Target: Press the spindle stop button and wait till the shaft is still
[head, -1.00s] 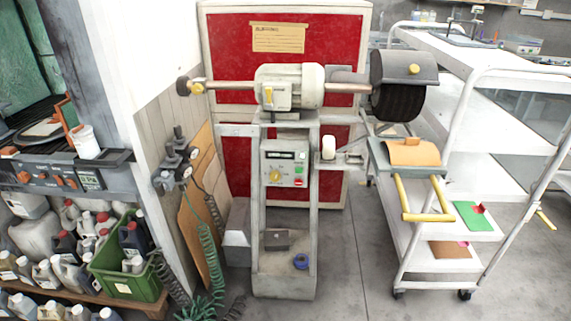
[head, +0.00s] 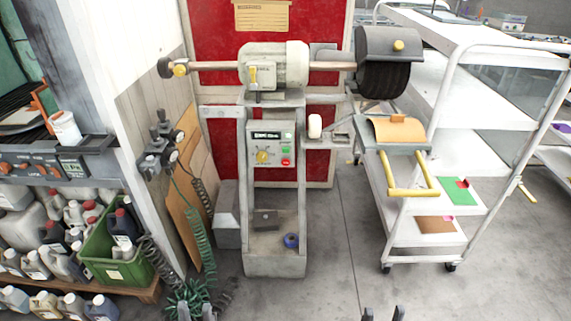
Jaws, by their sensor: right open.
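The buffing machine's control panel (head: 272,143) faces me on a grey stand, with a small display, a yellow knob (head: 263,157) and a green button (head: 284,136). A red button (head: 285,162) sits low on its right side. The shaft (head: 333,66) runs out both sides of the motor (head: 274,63) to a dark brush wheel (head: 384,82) under a hood. Whether it turns cannot be told.
A white shelf cart (head: 400,222) stands at right. A workpiece rest with yellow handles (head: 410,190) juts out before it. Hoses (head: 199,245) and a green crate of bottles (head: 119,267) are at left. The floor (head: 335,260) before the machine is clear.

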